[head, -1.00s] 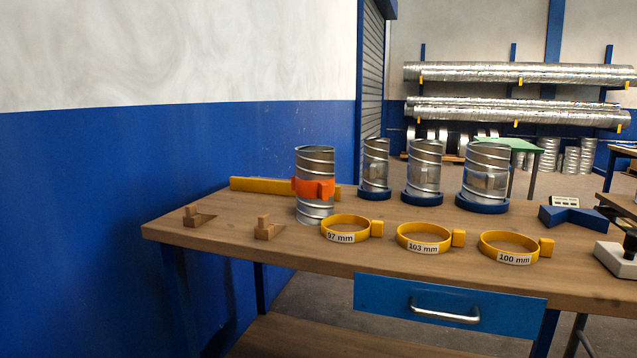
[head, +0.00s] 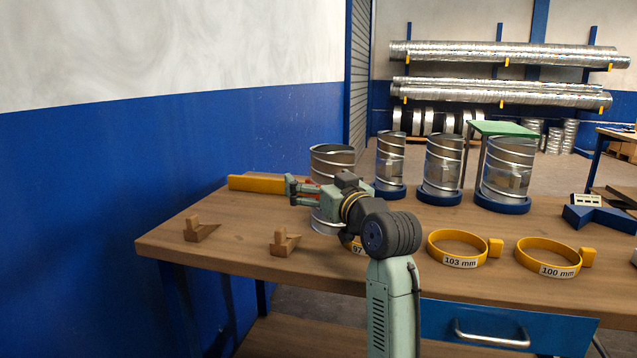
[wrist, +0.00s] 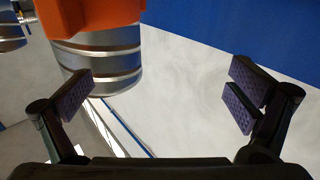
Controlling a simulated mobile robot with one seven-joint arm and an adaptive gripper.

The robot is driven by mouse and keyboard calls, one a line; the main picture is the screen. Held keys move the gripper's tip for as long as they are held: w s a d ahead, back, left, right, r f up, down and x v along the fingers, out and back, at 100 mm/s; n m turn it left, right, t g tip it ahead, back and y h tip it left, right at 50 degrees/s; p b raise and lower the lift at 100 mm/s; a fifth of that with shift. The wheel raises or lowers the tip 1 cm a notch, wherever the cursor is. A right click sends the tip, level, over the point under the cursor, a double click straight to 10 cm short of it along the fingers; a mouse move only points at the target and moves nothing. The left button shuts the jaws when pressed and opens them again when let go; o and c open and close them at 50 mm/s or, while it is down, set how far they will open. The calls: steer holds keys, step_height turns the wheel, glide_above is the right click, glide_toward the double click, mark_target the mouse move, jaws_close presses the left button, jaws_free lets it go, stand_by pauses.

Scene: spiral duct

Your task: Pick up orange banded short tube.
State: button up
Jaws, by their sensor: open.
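The orange banded short tube (head: 333,159), a silvery spiral-ribbed cylinder, stands upright on the wooden bench. My gripper (head: 297,190) and wrist are in front of it in the head view and hide its middle; only specks of its orange band show. In the wrist view the orange band (wrist: 95,14) and the ribbed metal tube (wrist: 105,62) fill the upper left, by the left finger. My gripper (wrist: 160,95) is open there, with nothing between its two pads. I cannot tell whether a finger touches the tube.
Three plain tubes stand in blue bases right of it, the nearest base (head: 387,192) close by. Yellow rings (head: 458,247) lie along the front, one partly hidden by my arm. Wooden wedges (head: 284,242) are front left, and a yellow bar (head: 255,184) lies behind.

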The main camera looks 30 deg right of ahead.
mark_target(333, 169)
steer(key=shift+m+g+h, duration=0.5)
steer(key=shift+m+h, duration=0.1)
steer(key=d, duration=0.2)
steer(key=d+p, duration=0.1)
steer(key=d, duration=0.4)
steer(key=shift+w+d+f, duration=0.25)
steer(key=shift+f, duration=0.1)
steer(key=shift+p+x, duration=1.45)
steer(key=shift+x, duration=1.65)
steer(key=shift+c, duration=0.2)
steer(key=c, duration=1.6)
steer(key=shift+c, duration=0.6)
